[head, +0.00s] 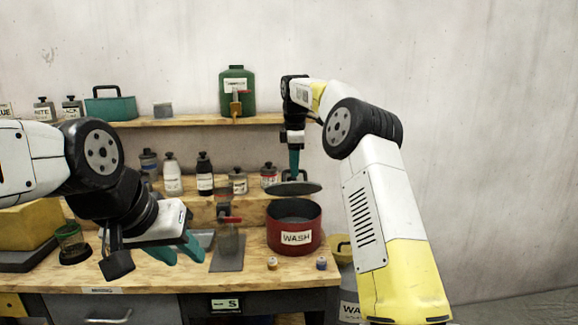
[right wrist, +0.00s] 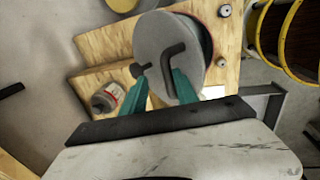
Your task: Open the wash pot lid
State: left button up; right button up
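The wash pot (head: 294,239) is a red round pot labelled WASH on the workbench, and its dark inside shows. Its lid (head: 294,188), a grey disc, hangs above the pot with a gap between them. In the right wrist view the lid (right wrist: 160,47) shows its dark bent handle (right wrist: 172,62) between teal fingers. My right gripper (head: 294,168) comes from above and appears shut on this handle; the exact contact is partly hidden. My left gripper (head: 184,259) is left of the pot, low over the bench, with its fingers apart and nothing between them.
Several bottles and jars, such as a white bottle (head: 172,178), stand on the step behind. A green canister (head: 237,91) stands on the upper shelf (head: 190,122). Two small items (head: 272,264) sit before the pot. A yellow-rimmed bucket (head: 341,250) is right of the bench.

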jog(key=shift+r, duration=0.15)
jog(key=r, duration=0.3)
jog(key=s+r, duration=0.1)
jog(key=r, duration=0.2)
jog(key=shift+s+r, duration=0.1)
jog(key=shift+r, duration=0.1)
jog(key=shift+s+r, duration=0.15)
jog(key=shift+r, duration=0.35)
